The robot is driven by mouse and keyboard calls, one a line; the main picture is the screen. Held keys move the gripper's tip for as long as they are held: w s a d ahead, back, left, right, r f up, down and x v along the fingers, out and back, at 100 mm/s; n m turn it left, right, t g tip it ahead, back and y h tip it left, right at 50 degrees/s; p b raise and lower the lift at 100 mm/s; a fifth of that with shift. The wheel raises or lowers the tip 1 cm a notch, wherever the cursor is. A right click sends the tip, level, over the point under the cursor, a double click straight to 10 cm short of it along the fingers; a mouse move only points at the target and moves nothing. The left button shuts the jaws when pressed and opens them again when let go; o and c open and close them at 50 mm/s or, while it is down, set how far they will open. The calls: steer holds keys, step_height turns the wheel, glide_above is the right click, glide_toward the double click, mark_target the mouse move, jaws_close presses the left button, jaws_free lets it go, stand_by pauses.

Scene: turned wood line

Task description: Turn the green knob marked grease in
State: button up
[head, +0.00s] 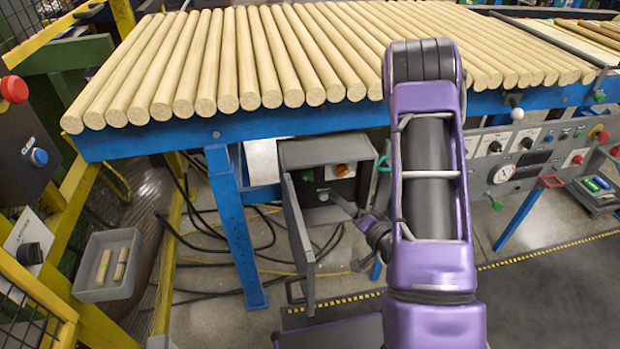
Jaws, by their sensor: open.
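A green knob (308,175) is in the open grey control box (372,163) under the blue roller table. An orange-red knob (342,170) sits to its right in the box. I cannot read any label there. Another green part (384,163) shows at the box's right side, partly behind my purple arm. My gripper (345,206) is small in view, just below and right of the green knob, in front of the box's lower part. It is open and appears empty. I cannot tell how far it is from the panel.
The box's grey door (300,240) hangs open towards me, left of my gripper. A blue table leg (232,225) stands left of it. Black cables lie on the floor behind. A grey bin (108,265) hangs at left, and a gauge panel (520,158) is at right.

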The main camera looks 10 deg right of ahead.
mark_target(310, 177)
steer(key=x, duration=1.6)
steer(key=shift+a, duration=0.1)
jaws_close()
